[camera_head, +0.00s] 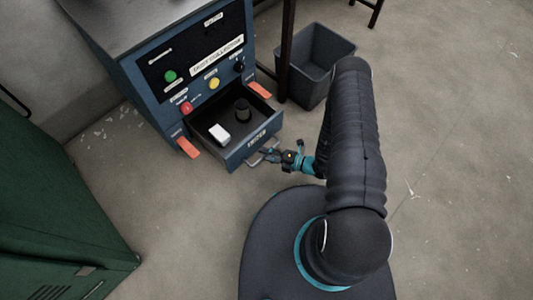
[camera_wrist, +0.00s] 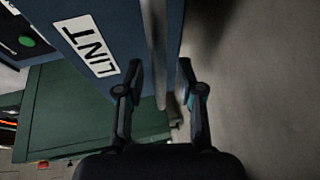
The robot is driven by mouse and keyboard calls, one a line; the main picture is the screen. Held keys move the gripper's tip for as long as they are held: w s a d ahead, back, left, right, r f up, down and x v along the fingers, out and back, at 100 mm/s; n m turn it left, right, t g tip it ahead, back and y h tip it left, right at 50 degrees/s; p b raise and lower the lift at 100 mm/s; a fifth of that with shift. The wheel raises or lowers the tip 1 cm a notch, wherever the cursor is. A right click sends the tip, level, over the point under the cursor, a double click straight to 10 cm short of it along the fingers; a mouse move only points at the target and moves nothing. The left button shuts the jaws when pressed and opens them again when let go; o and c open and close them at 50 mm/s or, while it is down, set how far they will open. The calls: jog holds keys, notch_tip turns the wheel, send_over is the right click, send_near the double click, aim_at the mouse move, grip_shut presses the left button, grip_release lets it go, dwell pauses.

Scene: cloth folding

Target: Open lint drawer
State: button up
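The lint drawer (camera_head: 250,148) is pulled out of the blue dust collector cabinet (camera_head: 130,70). Inside it lie a white block (camera_head: 219,133) and a dark cylinder (camera_head: 242,110). The drawer's front bears a white LINT label (camera_wrist: 87,46) in the wrist view. A metal bar handle (camera_head: 264,153) is on that front; the bar (camera_wrist: 154,35) also shows in the wrist view. My gripper (camera_head: 280,154) is at the handle, outside the drawer. In the wrist view its fingers (camera_wrist: 160,70) are spread on either side of the bar, with a gap visible.
Orange tabs (camera_head: 187,148) flank the drawer opening. A grey bin (camera_head: 318,65) stands right of the cabinet, behind a dark post (camera_head: 286,50). A green cabinet (camera_head: 60,215) stands at lower left. The floor between it and my base is clear.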

jog(key=shift+d, duration=0.15)
jog(key=v, duration=1.1)
jog(key=shift+s+d, duration=0.2)
jog(key=shift+d, duration=0.1)
dwell(0.4)
